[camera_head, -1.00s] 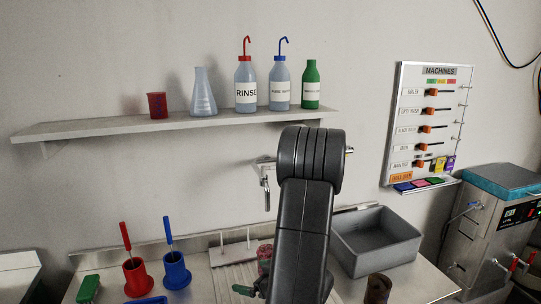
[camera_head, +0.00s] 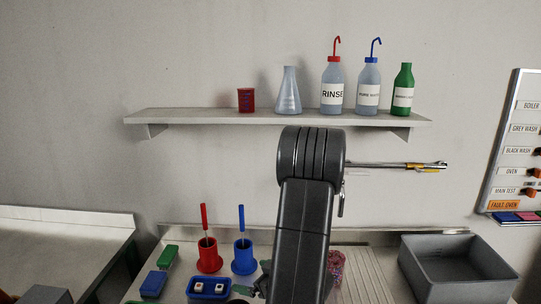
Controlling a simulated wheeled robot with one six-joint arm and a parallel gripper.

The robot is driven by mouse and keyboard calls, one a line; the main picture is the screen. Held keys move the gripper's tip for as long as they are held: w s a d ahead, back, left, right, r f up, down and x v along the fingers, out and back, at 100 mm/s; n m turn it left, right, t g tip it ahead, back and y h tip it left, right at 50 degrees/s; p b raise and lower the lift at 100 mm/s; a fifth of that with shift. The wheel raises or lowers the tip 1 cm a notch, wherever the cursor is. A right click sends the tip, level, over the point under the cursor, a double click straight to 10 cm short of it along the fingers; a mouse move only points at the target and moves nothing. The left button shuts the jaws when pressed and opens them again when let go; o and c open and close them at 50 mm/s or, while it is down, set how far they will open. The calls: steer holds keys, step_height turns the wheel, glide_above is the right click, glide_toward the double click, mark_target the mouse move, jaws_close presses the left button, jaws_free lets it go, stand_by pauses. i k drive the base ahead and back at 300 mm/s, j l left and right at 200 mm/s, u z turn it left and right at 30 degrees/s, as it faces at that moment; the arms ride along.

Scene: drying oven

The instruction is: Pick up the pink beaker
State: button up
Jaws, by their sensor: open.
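A pinkish-red, speckled vessel (camera_head: 337,264) stands on the bench just right of my arm link, which hides part of it. It seems to be the pink beaker, though its full shape cannot be told. A smaller red beaker (camera_head: 246,100) with dark markings stands upright on the wall shelf, left of a conical flask. My black arm rises through the middle of the view. A small dark and green part of mine pokes out left of the link near the bottom edge, but no gripper fingers can be made out.
The wall shelf (camera_head: 200,118) also holds a flask (camera_head: 288,92) and several bottles. Red (camera_head: 208,257) and blue (camera_head: 243,259) holders and a blue tray (camera_head: 190,289) stand left; a grey basin (camera_head: 409,262) is right.

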mark_target(336, 259)
steer(key=u, duration=0.5)
steer(key=k+l, duration=0.1)
steer(key=l, duration=0.35)
steer(key=k+l, duration=0.15)
steer(key=l, duration=0.35)
steer(key=k+l, duration=0.1)
steer(key=l, duration=0.35)
steer(key=k+l, duration=0.1)
steer(key=l, duration=0.35)
